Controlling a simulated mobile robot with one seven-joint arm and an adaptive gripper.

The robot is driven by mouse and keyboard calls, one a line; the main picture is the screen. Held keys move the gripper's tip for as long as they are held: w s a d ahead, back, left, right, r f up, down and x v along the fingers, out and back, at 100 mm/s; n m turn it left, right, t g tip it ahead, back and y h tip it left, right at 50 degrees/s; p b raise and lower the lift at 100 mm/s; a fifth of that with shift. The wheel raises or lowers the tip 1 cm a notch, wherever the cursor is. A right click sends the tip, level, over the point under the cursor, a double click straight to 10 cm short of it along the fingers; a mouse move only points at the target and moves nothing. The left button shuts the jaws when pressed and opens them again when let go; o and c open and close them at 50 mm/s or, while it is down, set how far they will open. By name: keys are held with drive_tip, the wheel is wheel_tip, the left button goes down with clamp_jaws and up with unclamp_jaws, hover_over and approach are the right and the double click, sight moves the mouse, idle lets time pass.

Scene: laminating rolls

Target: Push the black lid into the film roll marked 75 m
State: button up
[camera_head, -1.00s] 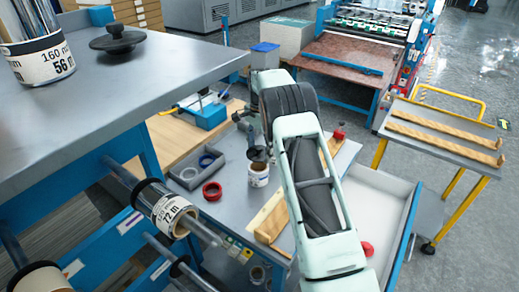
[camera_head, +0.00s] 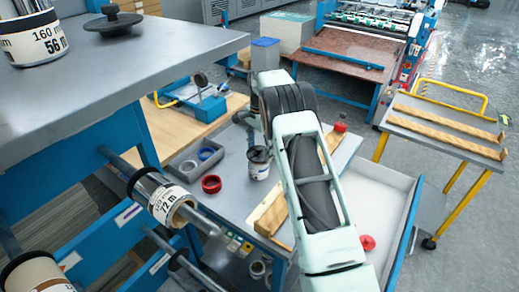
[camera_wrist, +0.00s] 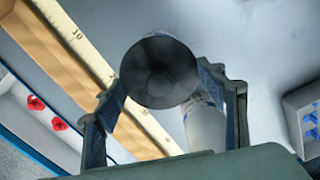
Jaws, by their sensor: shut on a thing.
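My gripper (camera_wrist: 165,105) is shut on a black lid (camera_wrist: 158,72), a dark round disc between its fingers in the wrist view. A short white film roll (camera_head: 259,171) stands upright on the grey table in the head view, with the dark lid and gripper right over its top. Its printed length is too small to read. The roll also shows in the wrist view (camera_wrist: 206,128), beside and beyond the lid near the right finger. Whether the lid touches the roll cannot be told. My arm hides part of the table.
A red ring (camera_head: 211,184) and a grey tray (camera_head: 198,158) lie left of the roll. A wooden ruler (camera_wrist: 75,38) lies close by. A 72 m roll (camera_head: 170,203) sits on a rod.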

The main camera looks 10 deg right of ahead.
drive_tip(key=shift+f+b, duration=0.55)
drive_tip(key=shift+f, duration=0.5)
drive_tip(key=shift+s+f, duration=0.1)
drive_tip(key=o, duration=1.2)
